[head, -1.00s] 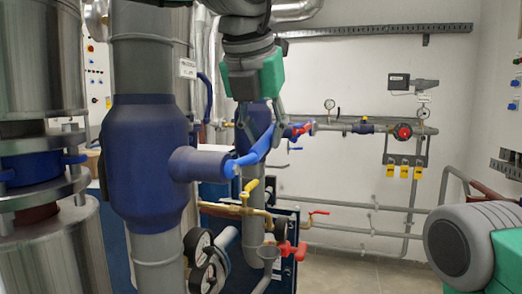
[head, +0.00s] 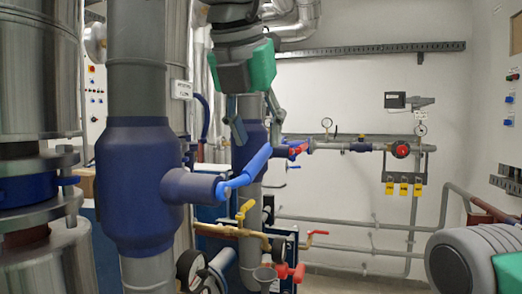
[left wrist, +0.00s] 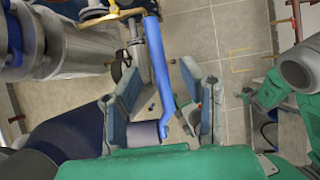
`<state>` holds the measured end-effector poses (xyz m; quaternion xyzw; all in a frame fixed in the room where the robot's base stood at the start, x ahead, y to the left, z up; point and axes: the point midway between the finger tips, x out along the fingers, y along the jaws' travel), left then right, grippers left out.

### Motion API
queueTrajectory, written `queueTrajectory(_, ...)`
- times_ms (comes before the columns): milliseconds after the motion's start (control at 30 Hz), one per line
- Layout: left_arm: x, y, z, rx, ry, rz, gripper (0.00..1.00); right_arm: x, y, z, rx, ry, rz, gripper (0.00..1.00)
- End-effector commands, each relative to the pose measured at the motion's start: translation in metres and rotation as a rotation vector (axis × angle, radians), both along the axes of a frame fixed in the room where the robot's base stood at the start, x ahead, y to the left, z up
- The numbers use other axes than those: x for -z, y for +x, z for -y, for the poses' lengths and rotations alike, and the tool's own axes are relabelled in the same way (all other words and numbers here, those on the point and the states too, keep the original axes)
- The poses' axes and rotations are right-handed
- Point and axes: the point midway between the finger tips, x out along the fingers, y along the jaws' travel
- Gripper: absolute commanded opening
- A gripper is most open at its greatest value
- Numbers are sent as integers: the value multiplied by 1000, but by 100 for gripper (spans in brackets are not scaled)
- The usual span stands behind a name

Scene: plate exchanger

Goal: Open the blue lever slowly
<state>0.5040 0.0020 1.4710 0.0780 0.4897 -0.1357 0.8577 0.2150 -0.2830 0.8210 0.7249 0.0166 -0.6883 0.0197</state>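The blue lever (head: 245,174) slopes up and right from the short side stub of the large dark blue valve body (head: 140,185). In the left wrist view the lever (left wrist: 170,75) runs between my finger pads and on past them. My left gripper (head: 257,134) hangs above the lever in the head view, its fingers spread and pointing down. In the left wrist view the left gripper (left wrist: 162,112) is open, with a finger on each side of the lever and visible gaps. I cannot tell whether a fingertip touches it.
A second blue valve (head: 248,142) stands on a pipe behind the left gripper. A yellow handle (head: 245,209), red handles (head: 297,272) and a gauge (head: 190,268) sit below the lever. Wall piping (head: 350,148) runs along the back right.

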Motion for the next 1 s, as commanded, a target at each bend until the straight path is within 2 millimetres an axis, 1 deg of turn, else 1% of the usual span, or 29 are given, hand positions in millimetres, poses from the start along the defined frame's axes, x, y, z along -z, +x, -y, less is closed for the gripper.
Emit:
queueTrajectory(33,-12,-5,-2,-1,-5,3,35,0,0,0,0,0,0,40)
queueTrajectory(200,-42,-21,-8,0,-5,3,35,0,0,0,0,0,0,40)
queueTrajectory(300,-55,-27,-11,-1,-3,1,35,0,0,0,0,0,0,40)
queueTrajectory(400,-64,-32,-12,0,-4,1,35,0,1,0,0,0,0,40)
queueTrajectory(567,-70,-35,-13,0,-2,-1,35,0,1,0,0,0,0,40)
queueTrajectory(1000,-70,-35,-14,-1,-3,-1,35,1,3,0,0,0,-1,40)
